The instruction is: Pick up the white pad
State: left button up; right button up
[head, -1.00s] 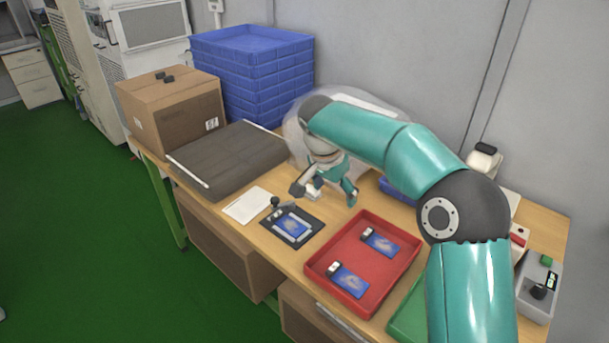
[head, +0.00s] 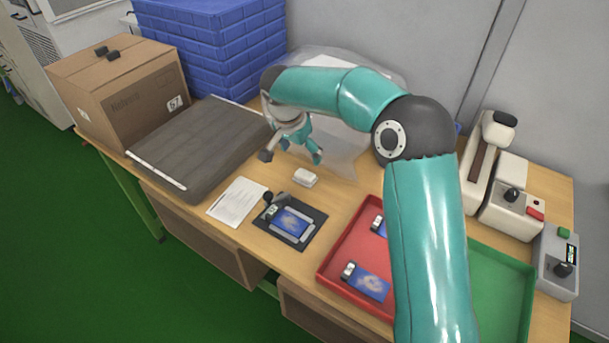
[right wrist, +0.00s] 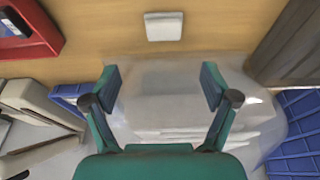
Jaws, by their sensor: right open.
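The white pad (head: 306,178) is a small white block lying on the wooden table, behind the black fixture. It also shows in the right wrist view (right wrist: 164,26), at the top middle, beyond the fingertips. My right gripper (head: 291,158) is above the table, up and to the left of the pad in the head view. In the right wrist view its two teal fingers (right wrist: 160,88) are spread apart with nothing between them. The gripper does not touch the pad. My left gripper is not in view.
A clear plastic bag (head: 345,150) with white contents lies behind my right gripper. A black fixture (head: 268,229) holds a blue card. A paper sheet (head: 237,202), a red tray (head: 334,265), a green tray (head: 505,290), a grey slab (head: 195,150) and blue crates (head: 215,45) surround the workspace.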

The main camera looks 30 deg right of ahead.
send_over(305, 173)
jog(key=s+a, duration=0.1)
jog(key=f, duration=0.4)
jog(key=shift+s+a+f, duration=0.1)
jog(key=shift+a+f, duration=0.1)
jog(key=shift+f, duration=0.2)
jog(key=shift+w+a+p+x, duration=0.15)
jog(key=shift+p+x, duration=0.25)
jog(key=shift+x, duration=0.95)
jog(key=shift+w+a+p+x, duration=0.1)
jog(key=shift+p+x, duration=0.25)
jog(key=shift+x, duration=1.05)
jog(key=c, duration=1.2)
jog(key=shift+c, duration=0.2)
jog(key=shift+r, duration=0.1)
notch_tip(305, 173, up, 20)
